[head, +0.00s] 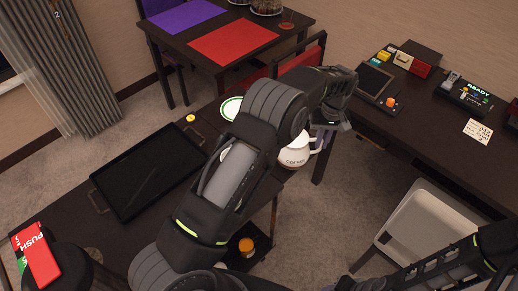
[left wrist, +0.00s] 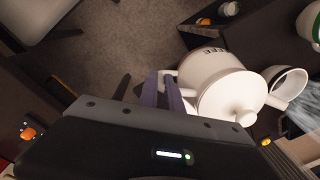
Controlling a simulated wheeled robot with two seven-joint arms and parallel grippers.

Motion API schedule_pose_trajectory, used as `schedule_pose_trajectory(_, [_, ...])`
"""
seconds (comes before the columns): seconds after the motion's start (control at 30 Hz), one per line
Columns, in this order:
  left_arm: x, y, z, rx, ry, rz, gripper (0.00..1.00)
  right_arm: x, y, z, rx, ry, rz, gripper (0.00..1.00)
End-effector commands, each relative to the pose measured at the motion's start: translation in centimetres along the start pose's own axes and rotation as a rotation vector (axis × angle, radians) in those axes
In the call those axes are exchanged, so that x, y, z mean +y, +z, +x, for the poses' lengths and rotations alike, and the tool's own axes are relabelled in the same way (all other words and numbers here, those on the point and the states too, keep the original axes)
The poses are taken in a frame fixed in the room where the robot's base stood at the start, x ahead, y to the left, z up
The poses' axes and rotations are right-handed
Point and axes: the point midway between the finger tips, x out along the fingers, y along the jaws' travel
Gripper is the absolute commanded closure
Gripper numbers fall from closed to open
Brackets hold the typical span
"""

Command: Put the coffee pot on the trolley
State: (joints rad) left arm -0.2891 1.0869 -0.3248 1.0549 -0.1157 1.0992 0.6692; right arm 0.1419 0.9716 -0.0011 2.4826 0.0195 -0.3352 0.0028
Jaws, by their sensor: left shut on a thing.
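The white coffee pot (head: 293,155), lettered COFFEE, shows partly behind my left arm in the head view. The left wrist view shows its round body, lid and knob (left wrist: 245,116). My left gripper (head: 328,127) is shut on the pot's handle; its purple fingers (left wrist: 163,90) show beside the pot. The pot looks upright, at the right edge of the dark trolley (head: 190,129). I cannot tell whether it touches the top. My right arm shows at the lower right of the head view, but its gripper does not.
A black tray (head: 145,180) covers much of the trolley's left part. A green-rimmed white dish (head: 231,107) and a small yellow item (head: 190,118) are near the back. An orange-topped jar (head: 246,246) sits lower. A dark desk (head: 440,115) and a pale chair (head: 420,225) are at right.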

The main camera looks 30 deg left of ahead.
Motion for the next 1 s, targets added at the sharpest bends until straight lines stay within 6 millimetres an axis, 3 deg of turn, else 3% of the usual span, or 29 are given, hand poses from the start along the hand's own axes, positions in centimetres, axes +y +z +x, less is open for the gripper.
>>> schedule_pose_trajectory(0.27, [-2.9, 0.8, -2.5, 0.009, 0.000, 0.102, 1.00, 0.3, -0.1, 1.2, 0.004, -0.003, -0.002, 0.64])
schedule_pose_trajectory(0.5, [-7.6, 3.6, -5.5, 0.018, 0.001, 0.299, 1.00, 0.7, -0.2, 2.9, 0.010, -0.009, -0.005, 0.64])
schedule_pose_trajectory(0.7, [-10.5, 6.2, -6.9, 0.024, 0.003, 0.436, 1.00, 0.8, -0.3, 3.7, 0.014, -0.012, -0.007, 0.64])
schedule_pose_trajectory(1.0, [-11.5, 7.1, -7.3, 0.027, 0.001, 0.489, 1.00, 0.8, -0.3, 3.8, 0.015, -0.014, -0.008, 0.64])
